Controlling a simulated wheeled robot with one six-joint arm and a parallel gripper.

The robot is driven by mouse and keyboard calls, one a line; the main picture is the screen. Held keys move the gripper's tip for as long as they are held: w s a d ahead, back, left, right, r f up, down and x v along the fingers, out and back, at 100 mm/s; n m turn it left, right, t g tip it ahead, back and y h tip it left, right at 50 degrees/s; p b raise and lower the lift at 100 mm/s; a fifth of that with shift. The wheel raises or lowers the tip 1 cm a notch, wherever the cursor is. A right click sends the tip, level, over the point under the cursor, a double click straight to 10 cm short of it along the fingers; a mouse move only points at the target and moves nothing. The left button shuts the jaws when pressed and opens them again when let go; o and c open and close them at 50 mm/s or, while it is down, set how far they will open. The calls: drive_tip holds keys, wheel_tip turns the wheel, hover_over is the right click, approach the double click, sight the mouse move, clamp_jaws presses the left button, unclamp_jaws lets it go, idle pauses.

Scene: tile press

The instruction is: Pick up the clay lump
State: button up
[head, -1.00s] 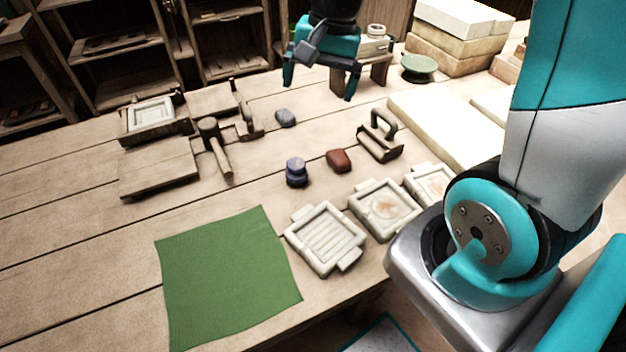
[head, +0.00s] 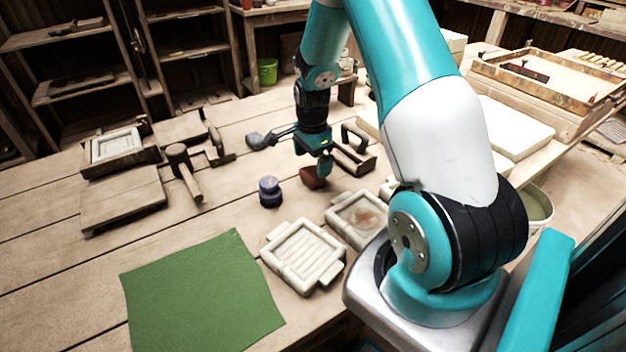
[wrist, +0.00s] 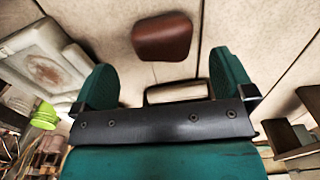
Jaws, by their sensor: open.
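The clay lump, a reddish-brown rounded block (head: 311,180), lies on the wooden table in the head view, partly covered by my gripper (head: 313,160). In the wrist view the lump (wrist: 162,37) shows whole, between the lines of the two green fingers and beyond their tips. My gripper (wrist: 163,62) is open and empty, pointing down over the lump. I cannot tell the exact height of the fingertips above the table.
A dark blue stacked piece (head: 270,192) stands left of the lump, and a handled tool (head: 354,152) lies close on its right. Pale moulds (head: 303,256) and a green cloth (head: 200,295) are nearer. A mallet (head: 184,172) lies farther left.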

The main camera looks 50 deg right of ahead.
sight(313, 178)
drive_tip(key=shift+w+d+f, duration=0.1)
drive_tip(key=shift+d+f, duration=0.05)
drive_tip(key=shift+f, duration=2.85)
drive_tip(key=c, duration=1)
drive_tip(key=shift+c, duration=0.3)
drive_tip(key=shift+r, duration=0.2)
